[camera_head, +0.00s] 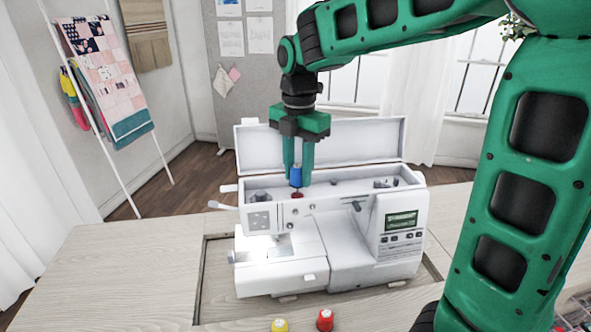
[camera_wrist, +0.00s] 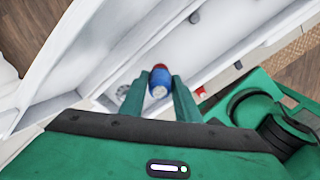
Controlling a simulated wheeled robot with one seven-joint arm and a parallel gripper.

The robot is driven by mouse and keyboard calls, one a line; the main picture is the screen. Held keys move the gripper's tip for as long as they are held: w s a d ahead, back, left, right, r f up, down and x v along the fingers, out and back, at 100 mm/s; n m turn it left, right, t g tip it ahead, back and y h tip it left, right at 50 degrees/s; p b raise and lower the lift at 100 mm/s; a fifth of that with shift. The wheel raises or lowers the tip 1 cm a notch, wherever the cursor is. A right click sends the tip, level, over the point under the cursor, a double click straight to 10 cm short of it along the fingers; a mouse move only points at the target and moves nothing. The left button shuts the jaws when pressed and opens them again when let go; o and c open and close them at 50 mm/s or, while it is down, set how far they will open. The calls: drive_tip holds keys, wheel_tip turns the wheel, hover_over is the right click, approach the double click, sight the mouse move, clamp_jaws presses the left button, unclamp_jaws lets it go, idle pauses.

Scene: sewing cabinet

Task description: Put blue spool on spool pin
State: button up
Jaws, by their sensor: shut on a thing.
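The blue spool (camera_head: 296,176) is held between the two green fingers of my gripper (camera_head: 298,181), over the open top of the white sewing machine (camera_head: 350,240). My gripper points down and is shut on it. In the wrist view the blue spool (camera_wrist: 160,84) sits between the fingertips (camera_wrist: 158,80). A small red part (camera_head: 297,195) shows directly below the spool; it also shows at the spool's far end in the wrist view (camera_wrist: 161,67). I cannot tell whether spool and red part touch. The spool pin itself is not clearly visible.
The machine's raised lid (camera_head: 330,140) stands behind my gripper. The wooden table (camera_head: 120,270) is clear at left. A handle (camera_head: 225,188) sticks out from the machine's left side.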

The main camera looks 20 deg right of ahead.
drive_tip(key=shift+f, duration=1)
idle(0.4)
drive_tip(key=o, duration=1.1)
drive_tip(key=shift+r, duration=0.1)
wheel_tip(320, 180, up, 11)
drive_tip(key=shift+f, duration=0.2)
